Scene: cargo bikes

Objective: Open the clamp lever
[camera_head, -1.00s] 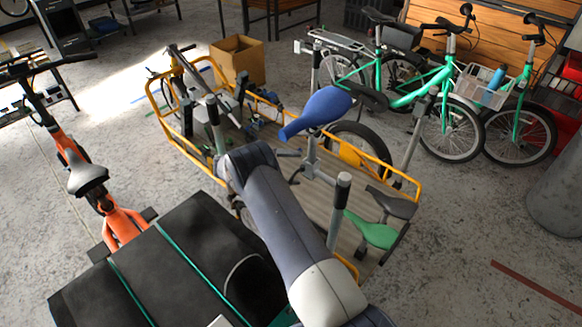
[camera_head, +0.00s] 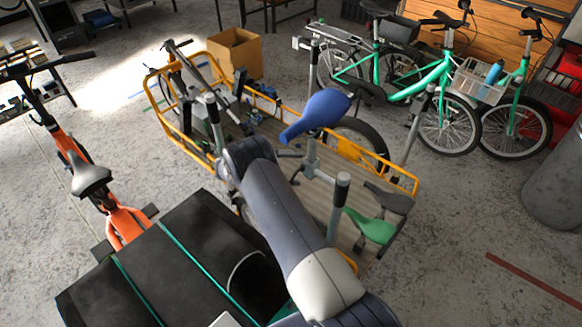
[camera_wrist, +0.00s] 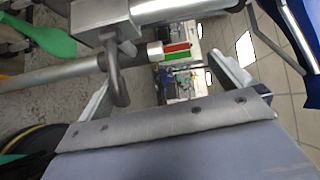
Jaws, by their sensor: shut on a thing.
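In the wrist view the clamp lever (camera_wrist: 119,78) is a dark grey curved bar hanging from a square metal clamp block (camera_wrist: 100,18). Finger contact with the lever is not clearly visible.
A blue saddle (camera_head: 318,112) and a green saddle (camera_head: 371,226) stand on posts close to my arm. A yellow-framed cargo bed (camera_head: 411,183) lies around them. Metal tubes run beside the clamp.

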